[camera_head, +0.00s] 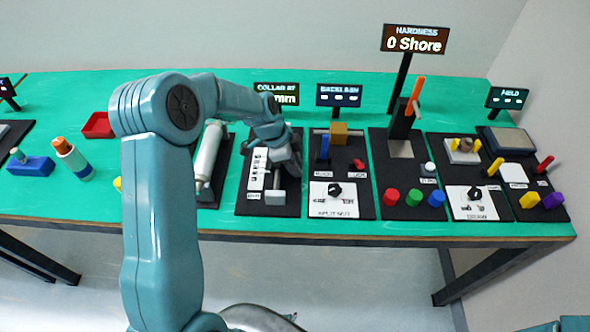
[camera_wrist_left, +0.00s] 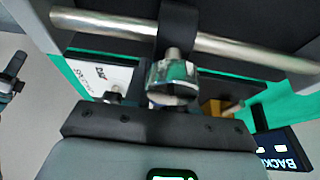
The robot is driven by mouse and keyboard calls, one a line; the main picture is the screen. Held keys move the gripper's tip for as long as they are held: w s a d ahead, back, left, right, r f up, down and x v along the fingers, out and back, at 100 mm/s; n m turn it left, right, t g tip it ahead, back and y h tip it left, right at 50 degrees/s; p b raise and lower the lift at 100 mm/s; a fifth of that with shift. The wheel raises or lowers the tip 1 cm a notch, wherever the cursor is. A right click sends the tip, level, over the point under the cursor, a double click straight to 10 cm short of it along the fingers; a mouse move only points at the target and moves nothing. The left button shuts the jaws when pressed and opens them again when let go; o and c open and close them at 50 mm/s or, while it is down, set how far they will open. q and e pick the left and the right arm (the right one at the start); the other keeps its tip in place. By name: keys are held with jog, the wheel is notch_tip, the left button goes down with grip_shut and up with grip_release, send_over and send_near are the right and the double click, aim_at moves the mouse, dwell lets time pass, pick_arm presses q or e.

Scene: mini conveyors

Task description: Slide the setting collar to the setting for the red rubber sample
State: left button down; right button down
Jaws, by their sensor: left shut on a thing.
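The collar station's black board (camera_head: 243,203) stands on the green table, with a white scale card (camera_head: 257,172). Its display (camera_head: 276,95) reads "COLLAR AT" and mm, but my left arm covers the number. My left gripper (camera_head: 287,164) is over the station, shut on the collar's knob. The left wrist view shows a metal rod (camera_wrist_left: 240,49), the dark collar (camera_wrist_left: 178,18) around it and the shiny knob (camera_wrist_left: 172,82) in front of my gripper. The fingertips are not clear. The red rubber sample (camera_head: 390,196) stands on the hardness station.
Green (camera_head: 414,198) and blue (camera_head: 436,198) samples stand beside the red one. The hardness display (camera_head: 414,40) reads 0 Shore.

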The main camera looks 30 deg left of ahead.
pick_arm(q)
jog(key=c, duration=1)
grip_release()
jog(key=shift+s, duration=0.15)
jog(key=shift+a+r, duration=0.1)
jog(key=shift+r, duration=0.15)
jog(key=b+v, duration=0.1)
jog(key=v, duration=1.5)
